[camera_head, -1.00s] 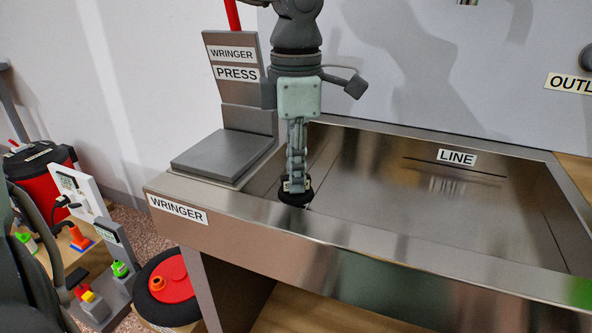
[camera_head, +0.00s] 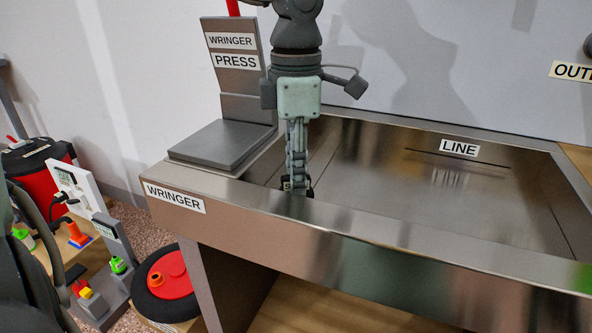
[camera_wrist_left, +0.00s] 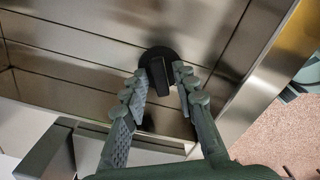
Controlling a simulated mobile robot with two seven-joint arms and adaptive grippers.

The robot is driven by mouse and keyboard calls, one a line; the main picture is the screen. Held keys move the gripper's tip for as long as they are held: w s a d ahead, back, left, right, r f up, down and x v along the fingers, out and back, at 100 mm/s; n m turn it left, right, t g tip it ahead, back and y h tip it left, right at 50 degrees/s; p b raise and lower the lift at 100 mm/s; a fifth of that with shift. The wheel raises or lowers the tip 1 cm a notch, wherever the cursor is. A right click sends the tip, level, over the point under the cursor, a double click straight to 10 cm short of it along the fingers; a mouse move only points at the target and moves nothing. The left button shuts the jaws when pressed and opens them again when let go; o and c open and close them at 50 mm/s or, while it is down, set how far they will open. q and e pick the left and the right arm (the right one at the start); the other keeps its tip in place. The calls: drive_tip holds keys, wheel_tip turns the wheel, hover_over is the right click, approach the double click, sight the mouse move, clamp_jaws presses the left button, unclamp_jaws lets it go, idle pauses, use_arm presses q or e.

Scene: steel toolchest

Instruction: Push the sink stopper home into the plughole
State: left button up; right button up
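The sink stopper (camera_wrist_left: 159,56) is a black disc with an upright black block-shaped grip, seen in the left wrist view. My right gripper is not in view.
The steel sink (camera_head: 400,240) has a raised front rim close to my left fingers. A grey wringer press (camera_head: 225,145) stands on its left end. The basin's right part is clear. A black-and-red round container (camera_head: 168,285) stands on the floor at left.

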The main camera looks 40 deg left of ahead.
use_arm(q)
drive_tip(key=shift+o, duration=0.3)
wheel_tip(320, 180, up, 12)
idle(0.5)
idle(0.8)
